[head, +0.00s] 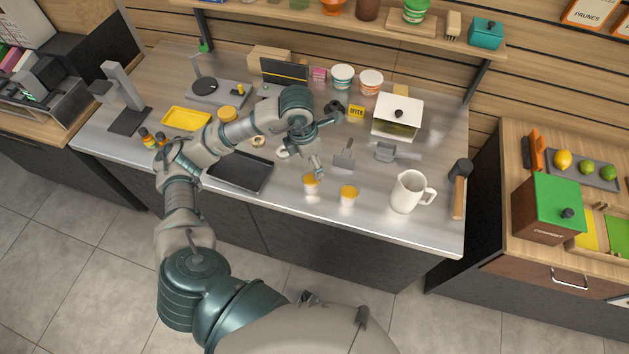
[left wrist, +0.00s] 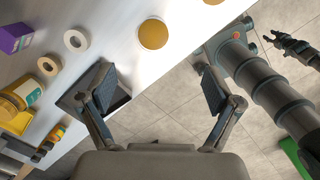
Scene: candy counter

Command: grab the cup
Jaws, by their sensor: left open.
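Two small cups with yellow-orange tops stand near the counter's front edge, a left cup (head: 311,184) and a right cup (head: 348,195). A larger white handled cup or pitcher (head: 407,191) stands to their right. My left gripper (head: 314,160) is above the counter, just behind the left small cup in the head view. In the left wrist view my left gripper (left wrist: 157,88) is open and empty, and a round yellow top (left wrist: 153,34) lies beyond its fingertips. My right gripper (left wrist: 290,45) shows at the upper right, away from the counter; its jaws are unclear.
A black tray (head: 240,173) lies left of the small cups, near the front edge. A scoop (head: 344,154), a white box (head: 397,117) and a mallet (head: 459,188) stand around. Bare counter lies between right cup and pitcher.

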